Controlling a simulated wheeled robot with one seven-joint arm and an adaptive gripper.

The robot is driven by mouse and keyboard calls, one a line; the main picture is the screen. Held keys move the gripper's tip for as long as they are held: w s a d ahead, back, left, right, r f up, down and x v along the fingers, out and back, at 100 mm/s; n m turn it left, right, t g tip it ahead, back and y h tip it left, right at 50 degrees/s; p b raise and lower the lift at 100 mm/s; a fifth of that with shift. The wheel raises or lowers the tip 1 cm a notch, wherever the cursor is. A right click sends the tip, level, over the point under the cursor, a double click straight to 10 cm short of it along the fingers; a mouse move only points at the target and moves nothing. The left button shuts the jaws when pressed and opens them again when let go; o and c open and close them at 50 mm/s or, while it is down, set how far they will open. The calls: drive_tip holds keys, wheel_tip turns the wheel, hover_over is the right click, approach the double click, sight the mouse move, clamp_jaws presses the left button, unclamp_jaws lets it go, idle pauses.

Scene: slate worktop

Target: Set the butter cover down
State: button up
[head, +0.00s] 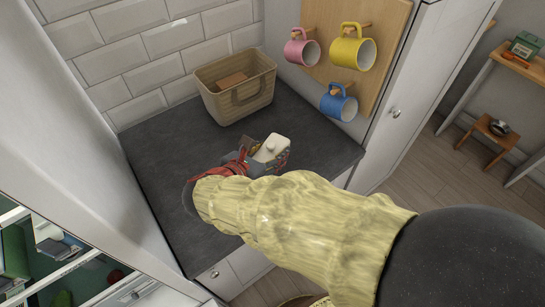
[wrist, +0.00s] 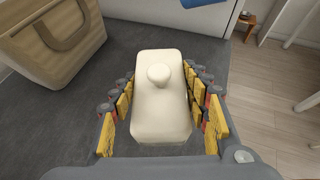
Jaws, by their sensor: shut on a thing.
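The butter cover (wrist: 160,108) is a cream, rounded block with a small round knob on top. My gripper (wrist: 161,100) is shut on it, with yellow-padded fingers along both of its long sides in the wrist view. In the head view the butter cover (head: 271,148) is over the slate worktop (head: 165,170), right of the middle, with my gripper (head: 268,152) around it. My own arm hides part of the worktop in front. I cannot tell whether the cover's underside touches the worktop.
A tan basket (head: 238,92) with a brown item inside stands at the back of the worktop. Pink (head: 301,48), yellow (head: 352,47) and blue (head: 339,103) mugs hang on a wooden board to the right. The worktop's left part is clear.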

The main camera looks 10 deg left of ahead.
drive_tip(key=w+f, duration=0.2)
drive_tip(key=w+f+b, duration=0.1)
drive_tip(key=f, duration=0.1)
drive_tip(key=w+f+b, duration=0.1)
drive_tip(key=w+f, duration=0.1)
drive_tip(key=shift+w+a+f, duration=0.1)
drive_tip(key=shift+w+a, duration=0.2)
drive_tip(key=shift+a, duration=0.05)
drive_tip(key=shift+w+f+b, duration=0.1)
drive_tip(key=shift+f+b, duration=0.65)
drive_tip(key=shift+f, duration=0.8)
drive_tip(key=shift+f, duration=0.1)
drive_tip(key=o, duration=1.3)
drive_tip(key=shift+s+a+r, duration=0.15)
drive_tip(key=shift+s+r, duration=0.05)
drive_tip(key=shift+r, duration=0.1)
drive_tip(key=p+v, duration=0.3)
drive_tip(key=v, duration=0.8)
drive_tip(key=shift+s, duration=0.3)
